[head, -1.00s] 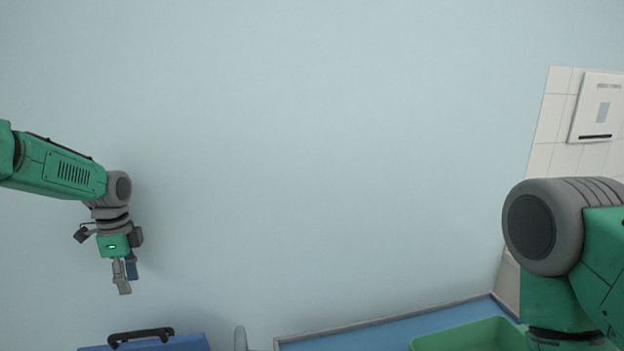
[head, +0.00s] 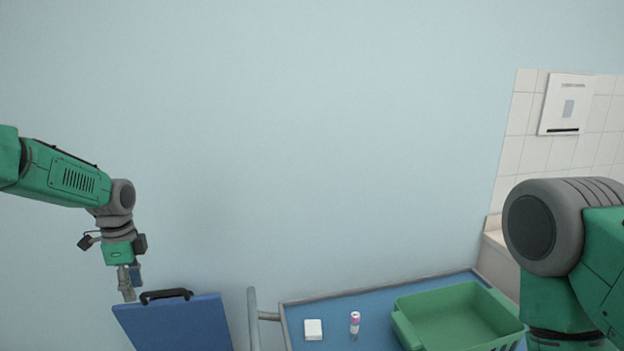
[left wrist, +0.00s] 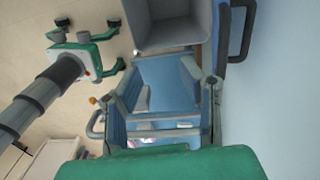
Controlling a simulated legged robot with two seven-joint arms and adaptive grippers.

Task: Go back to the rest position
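My left gripper (head: 128,283) hangs from the left arm, pointing down, in front of the pale wall.
A blue panel with a black handle (head: 165,295) stands just below the left gripper. On the blue cart top (head: 375,305) are a green basket (head: 420,320), a white block (head: 313,329) and a tube with a pink cap (head: 355,322). A dispenser (head: 566,104) hangs on tiles.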

